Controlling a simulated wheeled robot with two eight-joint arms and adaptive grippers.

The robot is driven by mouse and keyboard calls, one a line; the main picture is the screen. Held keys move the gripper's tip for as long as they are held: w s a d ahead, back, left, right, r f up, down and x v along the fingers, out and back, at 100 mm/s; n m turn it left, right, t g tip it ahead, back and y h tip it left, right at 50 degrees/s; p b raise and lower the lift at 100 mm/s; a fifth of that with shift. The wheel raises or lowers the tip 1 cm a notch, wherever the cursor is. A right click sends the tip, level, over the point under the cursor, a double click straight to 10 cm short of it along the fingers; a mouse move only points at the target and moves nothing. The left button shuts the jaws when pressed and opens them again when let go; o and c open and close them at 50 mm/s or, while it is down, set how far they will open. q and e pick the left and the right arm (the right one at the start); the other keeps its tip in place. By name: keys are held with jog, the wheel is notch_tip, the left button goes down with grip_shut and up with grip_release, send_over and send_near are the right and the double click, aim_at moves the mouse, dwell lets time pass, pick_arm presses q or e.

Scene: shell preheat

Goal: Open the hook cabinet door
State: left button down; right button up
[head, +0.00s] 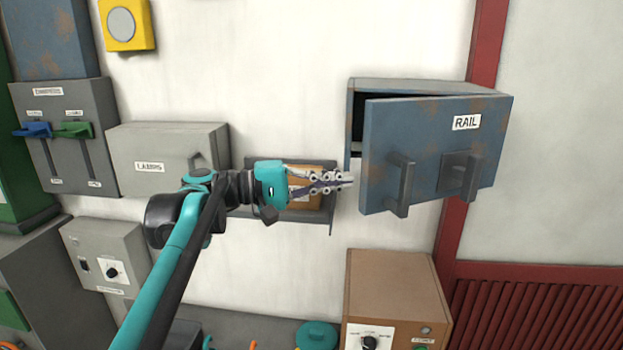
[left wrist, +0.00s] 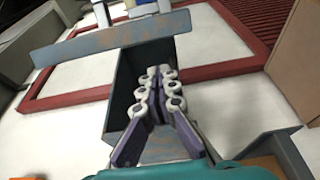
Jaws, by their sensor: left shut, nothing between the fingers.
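A blue-grey, rust-stained wall cabinet (head: 425,86) has a door (head: 400,130) labelled RAIL. The door stands partly open, with a dark gap along its left and top edges. A grey upright handle (head: 403,185) and a second dark hook-like fitting (head: 458,176) stick out of its front. My left gripper (head: 346,179) is shut and empty, its tips just left of the door's lower left edge. Contact cannot be told. My right gripper is out of view.
A small shelf (head: 240,206) with a brown box is on the wall behind my left gripper. A grey LAMPS box (head: 165,165) hangs to the left. A brown box with a knob (head: 390,285) stands below the cabinet. The wall right of the door is bare.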

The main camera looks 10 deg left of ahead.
pick_arm(q)
jog(key=s+d, duration=0.3)
jog(key=shift+s+d+p, duration=0.1)
jog(key=shift+d+p, duration=0.1)
jog(key=shift+p, duration=0.2)
